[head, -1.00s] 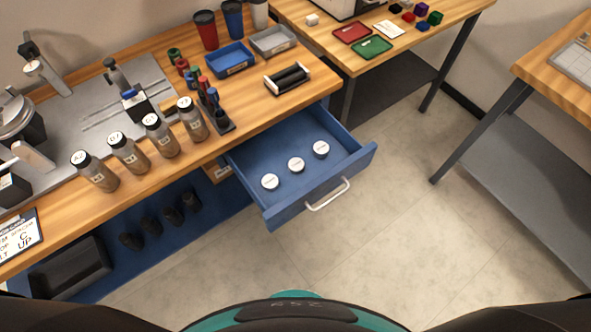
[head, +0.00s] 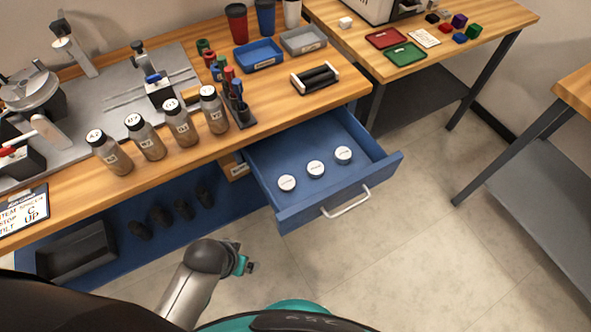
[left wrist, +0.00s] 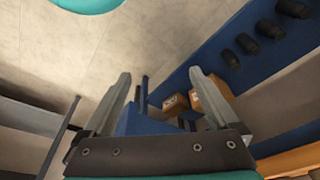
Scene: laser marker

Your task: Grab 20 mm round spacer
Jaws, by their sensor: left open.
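Three round pieces with white labelled tops, the left one (head: 287,183), the middle one (head: 316,168) and the right one (head: 343,153), stand in a diagonal row in the open blue drawer (head: 369,171). Their print is too small to read, so I cannot tell which is the 20 mm spacer. My left gripper (head: 246,266) is low, in front of the bench and to the lower left of the drawer, apart from the pieces. In the left wrist view its two fingers (left wrist: 160,78) are spread with nothing held between them. My right gripper is not in view.
Several capped bottles (head: 179,123) stand along the bench's front edge (head: 200,160). The drawer sticks out from the bench, with its handle (head: 346,203) in front. A lower shelf holds a black bin (head: 77,249) and dark objects. Open floor (head: 420,250) lies right of the drawer.

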